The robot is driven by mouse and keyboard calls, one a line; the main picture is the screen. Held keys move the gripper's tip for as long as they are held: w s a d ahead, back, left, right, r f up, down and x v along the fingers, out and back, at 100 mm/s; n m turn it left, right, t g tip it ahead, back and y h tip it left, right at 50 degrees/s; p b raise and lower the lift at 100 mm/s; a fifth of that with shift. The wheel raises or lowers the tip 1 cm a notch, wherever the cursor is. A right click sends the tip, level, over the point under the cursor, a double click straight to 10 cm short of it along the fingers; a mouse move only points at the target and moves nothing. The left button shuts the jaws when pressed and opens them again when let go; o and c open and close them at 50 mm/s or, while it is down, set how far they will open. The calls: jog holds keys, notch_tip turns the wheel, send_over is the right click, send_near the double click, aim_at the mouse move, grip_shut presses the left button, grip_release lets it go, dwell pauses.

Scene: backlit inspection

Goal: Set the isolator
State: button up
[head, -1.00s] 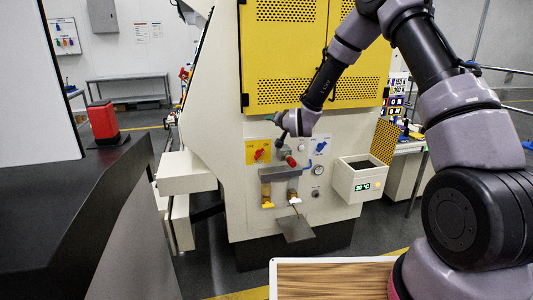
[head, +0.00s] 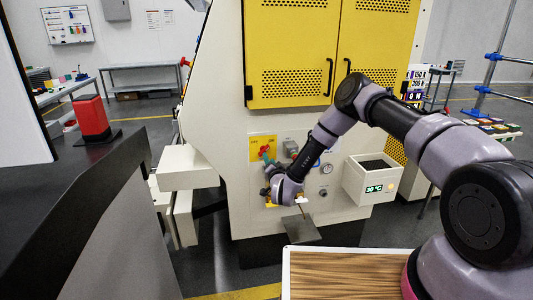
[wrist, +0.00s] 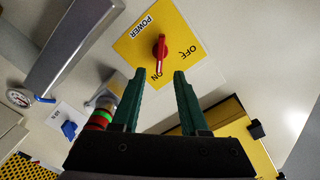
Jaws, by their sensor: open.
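The isolator is a red rotary handle (wrist: 160,48) on a yellow plate (wrist: 135,47) marked POWER, OFF and ON. In the wrist view its long axis runs toward the ON mark, with OFF off to the side. The plate also shows on the cream machine front in the head view (head: 257,142). My gripper (wrist: 159,74) is open, its two green fingers apart and empty. The fingertips are just short of the handle, one to each side of its line. In the head view my gripper (head: 268,163) is close in front of the plate, and my wrist hides panel parts below it.
A blue knob (wrist: 68,129), a gauge (wrist: 18,97) and a red-and-green banded part (wrist: 102,112) are near the gripper. A grey bar (wrist: 80,40) projects beside the plate. A box with a green display (head: 372,180) juts out at right. A wood-topped surface (head: 345,275) lies in front.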

aim_at(265, 151)
jog(key=x, duration=0.7)
jog(key=shift+w+a, duration=0.1)
jog(key=shift+w, duration=0.1)
grip_shut()
